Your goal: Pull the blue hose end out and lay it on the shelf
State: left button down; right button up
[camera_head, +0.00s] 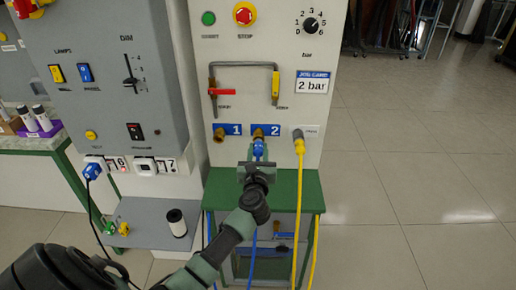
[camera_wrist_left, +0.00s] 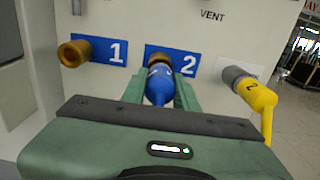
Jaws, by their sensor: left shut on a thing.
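The blue hose end (camera_head: 258,148) is at the brass port (camera_head: 258,133) beside the blue 2 label on the light panel. My left gripper (camera_head: 257,163) is shut on the blue hose end. In the left wrist view the two green fingers stand on either side of the blue hose end (camera_wrist_left: 159,86), which still meets the port marked 2. The blue hose (camera_head: 253,258) hangs below the gripper. A green shelf (camera_head: 309,192) lies under the panel, partly hidden by my left arm. My right gripper is not in view.
A yellow hose end (camera_head: 299,145) sits on the grey port to the right, its hose hanging down past the shelf. Port 1 (camera_head: 219,135) is bare brass. Floor at right is clear.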

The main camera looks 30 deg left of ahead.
pick_arm(q)
jog(key=shift+s+d, duration=0.15)
jog(key=shift+s, duration=0.15)
jog(key=shift+s+d+r, duration=0.1)
jog(key=shift+s, duration=0.05)
jog(key=shift+s+d, duration=0.1)
jog(key=shift+s, duration=0.2)
jog(key=shift+p+v, duration=0.5)
jog(key=shift+v, duration=0.7)
jog(key=shift+s+d, duration=0.3)
jog(key=shift+p+v, duration=0.35)
jog(key=shift+v, duration=2.25)
